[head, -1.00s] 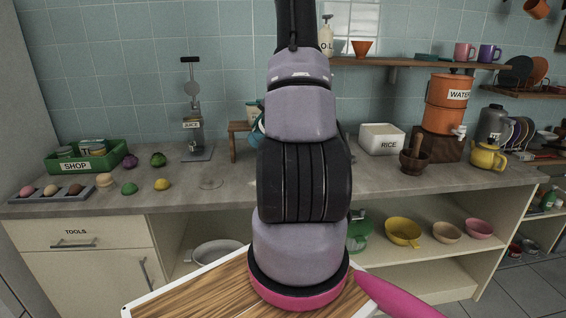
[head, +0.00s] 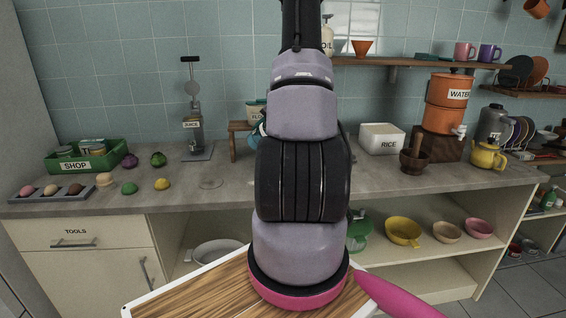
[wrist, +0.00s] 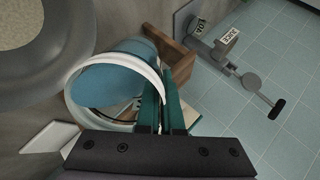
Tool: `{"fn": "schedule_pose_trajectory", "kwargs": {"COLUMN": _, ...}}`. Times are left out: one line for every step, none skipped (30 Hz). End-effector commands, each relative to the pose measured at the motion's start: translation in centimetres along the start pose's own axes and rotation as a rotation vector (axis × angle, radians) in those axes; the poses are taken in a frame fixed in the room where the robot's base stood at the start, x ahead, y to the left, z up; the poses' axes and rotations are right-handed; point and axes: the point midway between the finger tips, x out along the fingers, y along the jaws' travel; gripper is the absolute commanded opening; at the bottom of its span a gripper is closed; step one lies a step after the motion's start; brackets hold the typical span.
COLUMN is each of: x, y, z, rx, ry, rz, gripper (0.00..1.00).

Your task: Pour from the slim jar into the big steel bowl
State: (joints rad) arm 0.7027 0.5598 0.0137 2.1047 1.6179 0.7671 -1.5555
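My gripper (wrist: 160,106) has its teal fingers close together on the white rim of a blue, white-edged vessel (wrist: 112,82), which seems to be the slim jar; it looks tilted. In the head view my arm hides most of it, and only a blue edge (head: 256,131) shows left of the arm. A large round grey vessel (wrist: 75,38), seemingly the big steel bowl, is cut off at the upper left of the wrist view. Speckled beige shows inside its rim. The jar is beside the bowl in that view. I cannot see any flow.
A small wooden stand (head: 237,141) with a flour container (head: 255,109) is behind my arm. The juice stand (head: 194,125) is to its left. A white rice box (head: 383,139) and a mortar (head: 414,161) are to the right. The front left counter holds produce.

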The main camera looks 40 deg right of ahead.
Motion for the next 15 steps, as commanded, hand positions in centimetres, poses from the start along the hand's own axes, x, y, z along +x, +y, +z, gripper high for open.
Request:
{"fn": "schedule_pose_trajectory", "kwargs": {"x": 0.03, "y": 0.03, "z": 0.0, "rx": 0.002, "ry": 0.002, "rz": -0.006, "gripper": 0.0}}
{"fn": "schedule_pose_trajectory", "kwargs": {"x": 0.06, "y": 0.07, "z": 0.03, "rx": 0.001, "ry": 0.003, "rz": -0.009, "gripper": 0.0}}
{"fn": "schedule_pose_trajectory", "kwargs": {"x": 0.09, "y": 0.1, "z": 0.06, "rx": 0.0, "ry": 0.004, "rz": -0.013, "gripper": 0.0}}
{"fn": "schedule_pose_trajectory", "kwargs": {"x": 0.1, "y": 0.13, "z": 0.08, "rx": 0.0, "ry": 0.005, "rz": -0.016, "gripper": 0.0}}
{"fn": "schedule_pose_trajectory", "kwargs": {"x": 0.12, "y": 0.15, "z": 0.09, "rx": 0.001, "ry": 0.007, "rz": -0.019, "gripper": 0.0}}
{"fn": "schedule_pose_trajectory", "kwargs": {"x": 0.14, "y": 0.18, "z": 0.1, "rx": 0.001, "ry": 0.009, "rz": -0.024, "gripper": 0.0}}
{"fn": "schedule_pose_trajectory", "kwargs": {"x": 0.15, "y": 0.22, "z": 0.11, "rx": 0.001, "ry": 0.01, "rz": -0.027, "gripper": 0.0}}
{"fn": "schedule_pose_trajectory", "kwargs": {"x": 0.16, "y": 0.26, "z": 0.11, "rx": 0.001, "ry": 0.012, "rz": -0.029, "gripper": 0.0}}
{"fn": "schedule_pose_trajectory", "kwargs": {"x": 0.17, "y": 0.31, "z": 0.13, "rx": 0.001, "ry": 0.013, "rz": -0.033, "gripper": 0.0}}
{"fn": "schedule_pose_trajectory", "kwargs": {"x": 0.18, "y": 0.35, "z": 0.14, "rx": 0.0, "ry": 0.015, "rz": -0.035, "gripper": 0.0}}
{"fn": "schedule_pose_trajectory", "kwargs": {"x": 0.19, "y": 0.39, "z": 0.15, "rx": 0.0, "ry": 0.016, "rz": -0.038, "gripper": 0.0}}
{"fn": "schedule_pose_trajectory", "kwargs": {"x": 0.21, "y": 0.43, "z": 0.16, "rx": 0.001, "ry": 0.018, "rz": -0.042, "gripper": 0.0}}
{"fn": "schedule_pose_trajectory", "kwargs": {"x": 0.22, "y": 0.45, "z": 0.17, "rx": 0.002, "ry": 0.02, "rz": -0.045, "gripper": 0.0}}
{"fn": "schedule_pose_trajectory", "kwargs": {"x": 0.24, "y": 0.47, "z": 0.17, "rx": 0.001, "ry": 0.021, "rz": -0.048, "gripper": 0.0}}
{"fn": "schedule_pose_trajectory", "kwargs": {"x": 0.25, "y": 0.49, "z": 0.18, "rx": 0.001, "ry": 0.023, "rz": -0.05, "gripper": 0.0}}
